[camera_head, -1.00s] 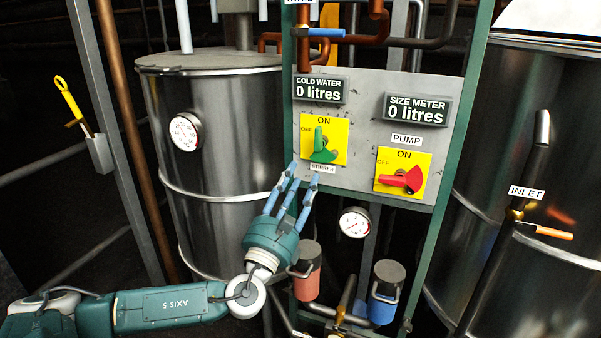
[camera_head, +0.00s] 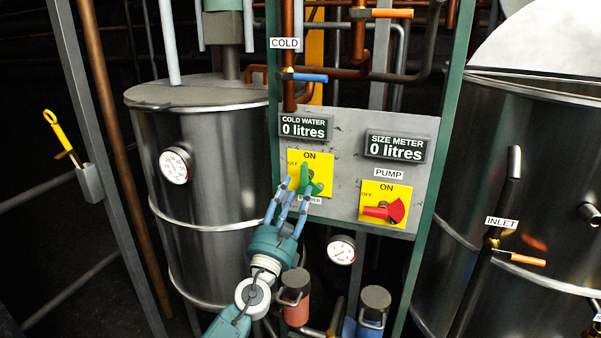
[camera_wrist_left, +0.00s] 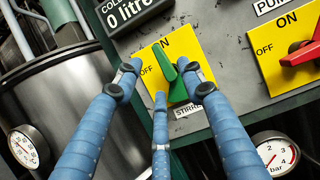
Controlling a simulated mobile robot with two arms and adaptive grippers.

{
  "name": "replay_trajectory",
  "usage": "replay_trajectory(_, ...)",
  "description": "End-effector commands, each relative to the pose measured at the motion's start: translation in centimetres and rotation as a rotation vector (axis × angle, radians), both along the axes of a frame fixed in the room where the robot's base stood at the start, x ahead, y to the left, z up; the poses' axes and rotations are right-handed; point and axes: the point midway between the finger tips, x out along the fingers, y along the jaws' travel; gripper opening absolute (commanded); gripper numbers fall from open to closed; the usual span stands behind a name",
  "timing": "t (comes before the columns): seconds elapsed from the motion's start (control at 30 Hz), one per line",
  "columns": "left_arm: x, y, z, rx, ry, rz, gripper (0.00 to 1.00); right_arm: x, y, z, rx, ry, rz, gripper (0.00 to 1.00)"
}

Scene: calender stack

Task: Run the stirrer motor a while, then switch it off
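The stirrer switch (camera_head: 312,186) is a green handle on a yellow ON/OFF plate on the grey panel, partly hidden behind my fingers in the head view. In the left wrist view the green handle (camera_wrist_left: 171,76) stands with its narrow tip toward ON. My left gripper (camera_head: 294,189) is at this switch, its fingers open and spread around the handle. Two fingers flank it and the third is below. I cannot tell whether any finger touches it. The STIRRER label (camera_wrist_left: 187,109) is partly covered. My right gripper is not in view.
The red pump switch (camera_head: 384,211) is just right, its tip toward OFF. Displays above read 0 litres. A steel tank (camera_head: 215,170) stands left and another (camera_head: 540,150) right. A pressure gauge (camera_head: 341,250) and red and blue canisters are below the panel.

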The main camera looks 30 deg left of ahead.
Motion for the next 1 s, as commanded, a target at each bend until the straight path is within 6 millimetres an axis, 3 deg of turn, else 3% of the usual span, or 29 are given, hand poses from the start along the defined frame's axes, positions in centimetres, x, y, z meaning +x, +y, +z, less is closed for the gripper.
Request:
replay_trajectory(0.1, 2.2, 0.6, 1.3, 0.000, -0.002, 0.000, 0.40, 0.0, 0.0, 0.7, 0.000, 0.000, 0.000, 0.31)
replay_trajectory(0.3, 4.6, 1.1, 2.1, 0.000, -0.001, -0.001, 0.40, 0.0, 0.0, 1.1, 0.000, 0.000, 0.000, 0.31)
replay_trajectory(0.7, 5.4, 1.4, 2.3, 0.000, 0.000, -0.001, 0.40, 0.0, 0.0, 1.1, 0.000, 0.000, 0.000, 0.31)
replay_trajectory(0.77, 5.4, 1.4, 2.3, -0.001, 0.000, -0.001, 0.32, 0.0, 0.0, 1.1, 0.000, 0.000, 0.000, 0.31)
replay_trajectory(0.9, 5.4, 1.4, 2.3, -0.001, 0.000, -0.001, 0.04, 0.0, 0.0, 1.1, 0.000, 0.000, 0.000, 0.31)
replay_trajectory(1.0, 5.4, 1.3, 2.3, -0.001, 0.000, -0.001, 0.00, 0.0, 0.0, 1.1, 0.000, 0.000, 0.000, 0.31)
